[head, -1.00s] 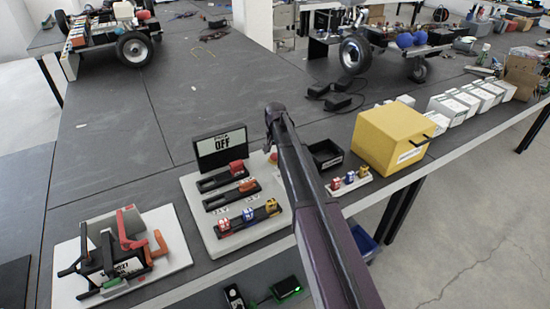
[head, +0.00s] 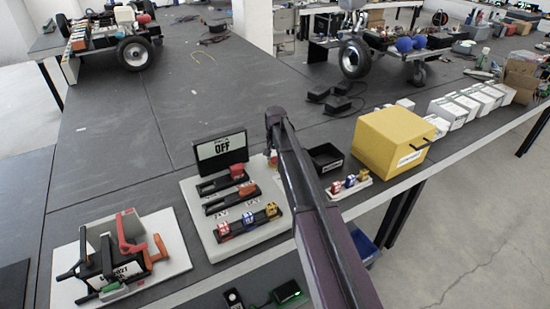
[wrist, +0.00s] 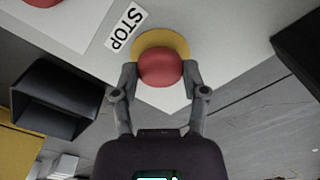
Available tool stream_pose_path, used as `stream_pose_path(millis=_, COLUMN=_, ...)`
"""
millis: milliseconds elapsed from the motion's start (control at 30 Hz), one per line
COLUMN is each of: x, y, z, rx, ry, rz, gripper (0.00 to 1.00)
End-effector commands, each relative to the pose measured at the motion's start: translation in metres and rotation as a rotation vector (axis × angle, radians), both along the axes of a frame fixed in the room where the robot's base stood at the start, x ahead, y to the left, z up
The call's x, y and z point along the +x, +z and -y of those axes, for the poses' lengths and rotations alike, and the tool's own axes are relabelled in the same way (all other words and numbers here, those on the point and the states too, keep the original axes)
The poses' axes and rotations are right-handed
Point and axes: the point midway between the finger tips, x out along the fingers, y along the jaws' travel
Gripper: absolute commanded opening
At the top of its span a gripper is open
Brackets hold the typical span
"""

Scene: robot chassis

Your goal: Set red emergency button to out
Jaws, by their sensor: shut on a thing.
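The red emergency button (wrist: 160,68) is a round red knob on a yellow base (wrist: 160,43), by a STOP label (wrist: 125,27) in the wrist view. My gripper (wrist: 160,80) has one finger on each side of the red knob and is shut on it. In the head view my arm covers most of the button; only a small red bit shows at the right edge of the light grey panel (head: 194,226). From these views I cannot tell whether the knob is pressed in or out.
The panel holds a sign reading OFF (head: 221,149) and rows of coloured switches (head: 248,220). To the right are a black open bin (head: 325,158), a small strip of coloured switches (head: 349,183) and a yellow box (head: 390,141). A board with levers (head: 120,255) lies left.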

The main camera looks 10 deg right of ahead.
Motion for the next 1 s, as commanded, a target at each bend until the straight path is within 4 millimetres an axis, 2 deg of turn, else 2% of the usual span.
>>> stream_pose_path(millis=200, x=0.0001, y=0.0142, z=0.0000, rx=0.000, ry=0.000, rz=-0.001, gripper=0.00)
stream_pose_path(millis=533, x=0.0008, y=0.0142, z=0.0000, rx=0.000, ry=0.000, rz=0.001, gripper=0.00)
stream_pose_path(millis=567, x=0.0008, y=0.0142, z=0.0000, rx=0.000, ry=0.000, rz=0.001, gripper=0.59)
stream_pose_path(millis=667, x=0.0008, y=0.0142, z=-0.0001, rx=0.000, ry=0.000, rz=0.001, gripper=0.89)
stream_pose_path(millis=700, x=0.0007, y=0.0142, z=-0.0001, rx=0.000, ry=0.000, rz=0.001, gripper=0.92)
stream_pose_path(millis=1000, x=0.0003, y=0.0139, z=-0.0004, rx=0.000, ry=0.001, rz=0.000, gripper=0.92)
